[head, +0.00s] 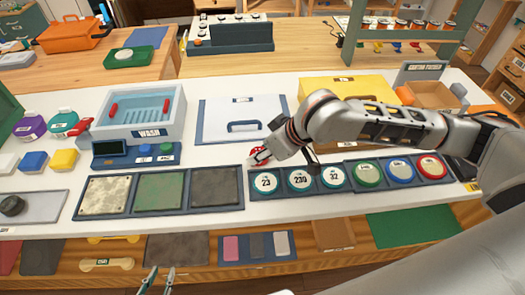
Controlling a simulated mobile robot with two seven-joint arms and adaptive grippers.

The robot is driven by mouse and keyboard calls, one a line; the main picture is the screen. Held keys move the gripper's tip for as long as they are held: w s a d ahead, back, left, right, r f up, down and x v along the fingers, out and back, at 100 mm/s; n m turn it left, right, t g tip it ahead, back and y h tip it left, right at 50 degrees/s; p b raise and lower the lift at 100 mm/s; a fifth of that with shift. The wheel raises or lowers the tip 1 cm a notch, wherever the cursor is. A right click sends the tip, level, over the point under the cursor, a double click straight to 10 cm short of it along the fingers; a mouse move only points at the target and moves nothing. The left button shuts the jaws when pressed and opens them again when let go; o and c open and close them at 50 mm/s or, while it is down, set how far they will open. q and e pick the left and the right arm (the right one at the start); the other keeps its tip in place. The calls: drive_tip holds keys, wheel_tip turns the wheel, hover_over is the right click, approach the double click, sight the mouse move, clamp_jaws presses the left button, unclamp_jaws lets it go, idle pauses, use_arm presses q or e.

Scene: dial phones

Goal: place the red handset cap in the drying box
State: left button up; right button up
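A small red-and-white piece (257,153), possibly the red handset cap, shows at the tip of my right gripper (262,157). That arm reaches in from the right, and the gripper is just behind the row of round number dials. Its fingers are too small and partly hidden to tell whether they are closed on the piece. A white, blue-edged box or panel with a blue handle (243,126) lies just behind the gripper; its label is unreadable, so I cannot tell whether it is the drying box. My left gripper (160,278) is at the bottom edge, fingers apart and empty.
A wash basin (140,112) with red pieces stands left of the panel. A yellow box (345,88) is behind my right arm. Three textured pads (160,192) and the dial tray (283,194) line the front. Purple and teal pieces (62,124) sit far left.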

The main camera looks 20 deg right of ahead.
drive_tip(key=o, duration=0.7)
drive_tip(key=shift+f, duration=0.1)
drive_tip(key=shift+c, duration=0.2)
drive_tip(key=p+v, duration=0.3)
drive_tip(key=v, duration=0.8)
drive_tip(key=shift+r, duration=0.25)
drive_tip(key=shift+o, duration=0.5)
drive_tip(key=shift+s+d+r, duration=0.15)
drive_tip(key=shift+s+r, duration=0.05)
